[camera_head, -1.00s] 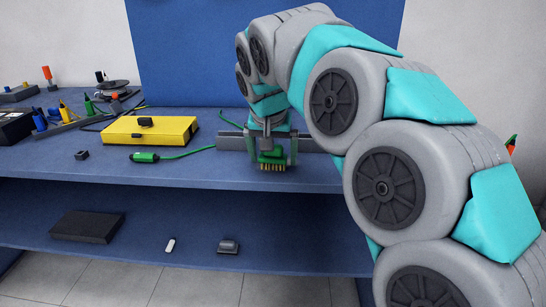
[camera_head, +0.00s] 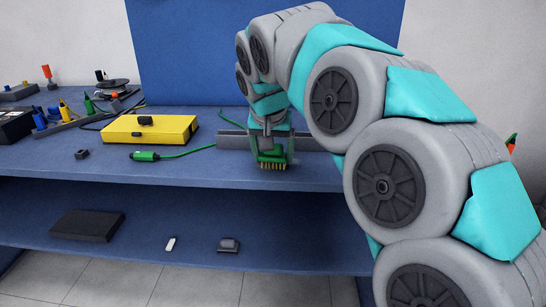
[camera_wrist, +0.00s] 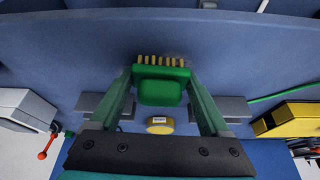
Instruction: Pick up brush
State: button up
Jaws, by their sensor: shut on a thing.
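The brush has a green body and a row of yellow bristles. In the head view the brush (camera_head: 272,157) is at my gripper's tips, at the front part of the blue workbench top (camera_head: 200,174). In the wrist view the brush (camera_wrist: 161,88) sits between the two fingertips, bristles pointing to the top of the picture. My gripper (camera_head: 273,152) is shut on it; it also shows in the wrist view (camera_wrist: 161,75). I cannot tell for sure whether the bristles touch the bench.
A grey bar (camera_head: 234,140) lies behind the gripper. Left of it are a green tool with a cable (camera_head: 145,156), a yellow case (camera_head: 151,130) and a small black block (camera_head: 81,154). A lower shelf (camera_head: 150,220) holds a few items. The bench front between is clear.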

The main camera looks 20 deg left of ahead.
jog(key=shift+r, duration=0.15)
jog(key=shift+r+b, duration=0.3)
jog(key=shift+r, duration=1.35)
jog(key=s+d+r+b, duration=0.1)
jog(key=s+d+b, duration=0.1)
jog(key=s+d, duration=0.7)
jog(key=s, duration=0.4)
jog(key=shift+r, duration=0.25)
jog(key=shift+s, duration=0.1)
jog(key=o, duration=1)
jog(key=c, duration=0.6)
jog(key=shift+c, duration=0.2)
